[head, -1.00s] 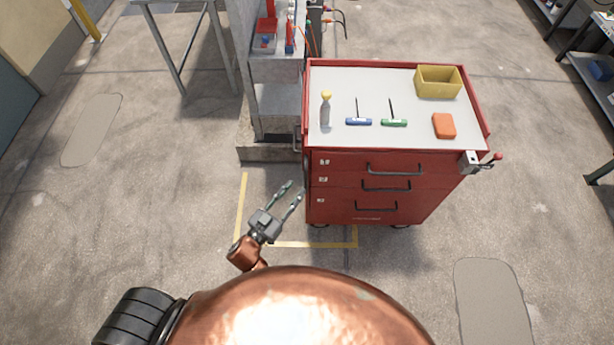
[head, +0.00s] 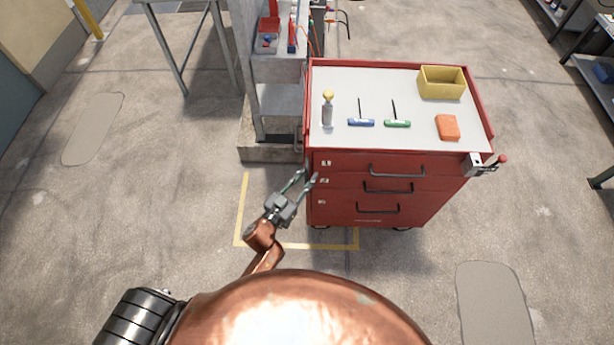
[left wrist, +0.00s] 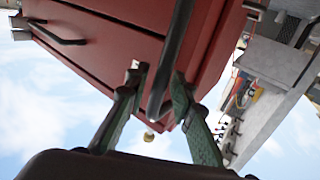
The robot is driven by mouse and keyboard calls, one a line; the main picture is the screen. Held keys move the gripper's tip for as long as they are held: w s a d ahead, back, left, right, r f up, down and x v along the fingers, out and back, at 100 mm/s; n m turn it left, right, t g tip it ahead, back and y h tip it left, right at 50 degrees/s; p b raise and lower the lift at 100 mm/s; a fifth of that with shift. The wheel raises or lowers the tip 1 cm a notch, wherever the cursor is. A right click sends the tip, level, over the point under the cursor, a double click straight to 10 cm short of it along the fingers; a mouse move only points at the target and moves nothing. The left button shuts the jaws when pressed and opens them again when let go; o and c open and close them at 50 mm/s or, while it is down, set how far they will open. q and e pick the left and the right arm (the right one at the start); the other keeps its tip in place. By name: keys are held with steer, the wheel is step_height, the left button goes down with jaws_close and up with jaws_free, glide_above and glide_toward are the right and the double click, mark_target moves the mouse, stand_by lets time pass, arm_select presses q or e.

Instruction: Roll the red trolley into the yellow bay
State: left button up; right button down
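The red trolley (head: 385,190) stands right of centre in the head view, with a pale top and front drawers with dark handles. The yellow bay (head: 300,246) is an outline on the floor left of and in front of it; the trolley hides part of its right side. My left gripper (head: 308,176) is open at the trolley's left front edge. In the left wrist view the open fingers (left wrist: 158,100) stand on either side of a dark bar handle (left wrist: 168,60) on the trolley; contact cannot be told. My right gripper is not in view.
On the trolley top are a spray bottle (head: 327,110), blue and green T-handle tools, an orange block (head: 447,127) and a yellow bin (head: 442,83). A grey shelf unit (head: 283,102) stands on a plinth behind the bay.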

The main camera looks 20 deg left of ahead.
arm_select(q)
jaws_close()
stand_by(0.6)
